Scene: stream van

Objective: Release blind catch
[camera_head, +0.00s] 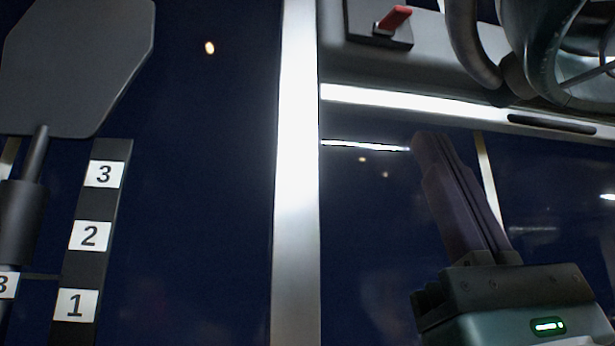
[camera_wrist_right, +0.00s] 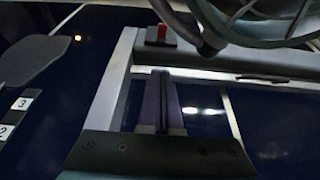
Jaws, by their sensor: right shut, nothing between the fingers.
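A red catch lever (camera_head: 396,18) sits on a dark plate (camera_head: 375,36) on the grey rail above the window. It also shows in the right wrist view, where the red lever (camera_wrist_right: 162,31) is near the top. I cannot tell for certain that this is the blind's catch. My right gripper (camera_head: 430,138) is shut and empty, its dark fingers pointing up, in front of the window and below the rail. In the right wrist view its fingertips (camera_wrist_right: 161,72) lie below the red lever, apart from it in the picture. My left gripper is not in view.
A dark slot (camera_head: 552,124) is in the rail's lower edge. Thick looped cables (camera_head: 475,40) hang at the upper right. A pale upright post (camera_head: 297,170) divides the windows. At left are a grey paddle (camera_head: 80,60) and a numbered strip (camera_head: 96,205).

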